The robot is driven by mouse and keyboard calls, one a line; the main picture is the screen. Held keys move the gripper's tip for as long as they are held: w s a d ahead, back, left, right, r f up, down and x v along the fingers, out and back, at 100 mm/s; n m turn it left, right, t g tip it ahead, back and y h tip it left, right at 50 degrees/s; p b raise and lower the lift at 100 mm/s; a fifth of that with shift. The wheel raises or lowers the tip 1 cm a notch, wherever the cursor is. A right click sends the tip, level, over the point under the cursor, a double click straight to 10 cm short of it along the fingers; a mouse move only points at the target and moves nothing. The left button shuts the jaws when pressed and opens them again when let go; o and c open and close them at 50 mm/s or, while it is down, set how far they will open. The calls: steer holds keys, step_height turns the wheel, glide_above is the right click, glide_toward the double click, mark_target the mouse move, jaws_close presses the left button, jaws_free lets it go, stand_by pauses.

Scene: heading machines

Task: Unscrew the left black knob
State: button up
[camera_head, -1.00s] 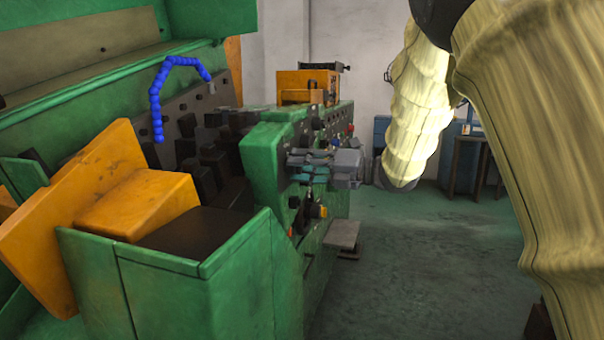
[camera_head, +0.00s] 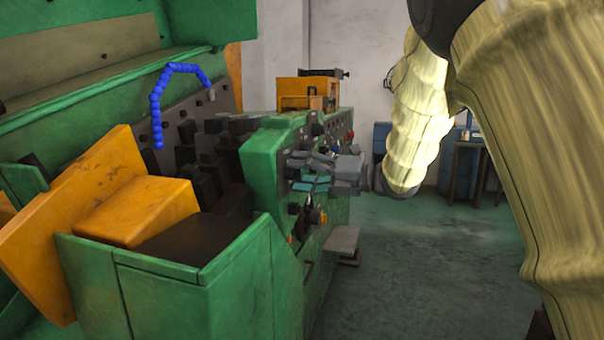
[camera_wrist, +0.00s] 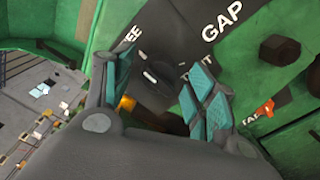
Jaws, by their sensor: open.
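My gripper (camera_wrist: 160,95) is open in the wrist view, its two teal-padded fingers spread in front of the green machine panel. A dark round knob-like part (camera_wrist: 152,72) with white marks shows between the fingers. I cannot tell whether the fingers touch it. A black knob (camera_wrist: 281,49) stands on the panel to the right, apart from the fingers. I cannot tell for certain which one is the left black knob. In the head view my gripper (camera_head: 312,172) is at the machine's front panel and hides part of it.
An orange switch (camera_wrist: 265,109) sits right of the fingers. Another dark part (camera_wrist: 313,78) is at the right edge. In the head view, the green machine (camera_head: 266,170) fills the left, with an orange box (camera_head: 308,90) on top. Open floor (camera_head: 430,260) lies to the right.

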steer(key=v, duration=1.2)
